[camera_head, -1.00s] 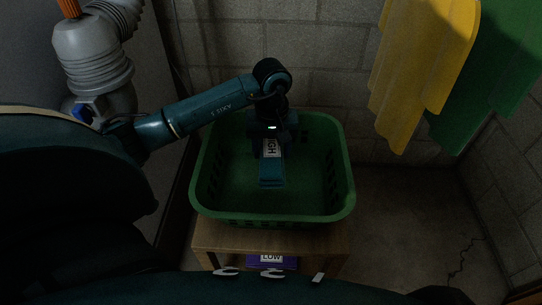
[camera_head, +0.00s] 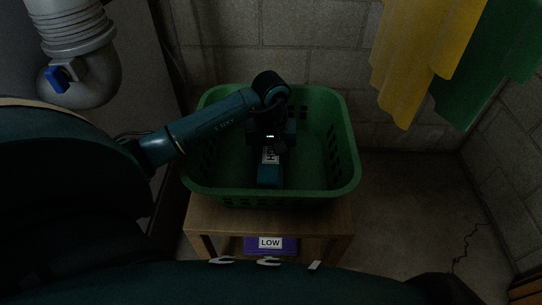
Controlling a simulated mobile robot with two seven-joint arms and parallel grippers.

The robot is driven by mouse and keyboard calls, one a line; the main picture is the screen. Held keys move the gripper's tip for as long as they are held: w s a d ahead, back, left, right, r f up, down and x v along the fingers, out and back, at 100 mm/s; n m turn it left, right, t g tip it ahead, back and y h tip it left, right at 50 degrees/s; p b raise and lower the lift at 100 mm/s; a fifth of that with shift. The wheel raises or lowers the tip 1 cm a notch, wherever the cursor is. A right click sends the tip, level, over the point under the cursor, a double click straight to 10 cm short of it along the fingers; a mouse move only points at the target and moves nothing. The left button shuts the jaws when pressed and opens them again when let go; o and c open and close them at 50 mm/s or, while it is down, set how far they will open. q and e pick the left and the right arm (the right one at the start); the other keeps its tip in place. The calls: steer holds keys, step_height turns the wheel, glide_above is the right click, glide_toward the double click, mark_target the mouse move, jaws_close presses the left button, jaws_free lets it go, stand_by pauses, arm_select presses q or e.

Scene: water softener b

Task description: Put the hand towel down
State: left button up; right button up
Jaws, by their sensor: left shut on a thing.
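My left gripper (camera_head: 269,147) reaches down inside the green basket (camera_head: 190,178), over its middle. It is shut on a teal folded cloth-like thing (camera_head: 270,181), which appears to be the hand towel. A white label reading "HIGH" (camera_head: 270,156) shows just below the gripper. The dark gripper hides the top of the teal thing, and I cannot tell whether its lower end touches the basket floor. My right gripper is not in view.
The basket stands on a small wooden stand (camera_head: 215,217). A purple thing (camera_head: 289,246) with a "LOW" label sits on its lower shelf. Yellow (camera_head: 425,50) and green (camera_head: 490,70) cloths hang at right. A grey pipe (camera_head: 85,75) is at left. Floor at right (camera_head: 405,220) is clear.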

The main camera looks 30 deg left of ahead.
mark_target(271, 151)
arm_select(q)
steer(key=shift+f, duration=0.1)
steer(key=o, duration=1.1)
steer(key=shift+c, duration=0.2)
steer(key=shift+r, duration=0.4)
step_height(271, 151, up, 7)
steer(key=shift+r+p, duration=0.1)
steer(key=shift+p, duration=0.5)
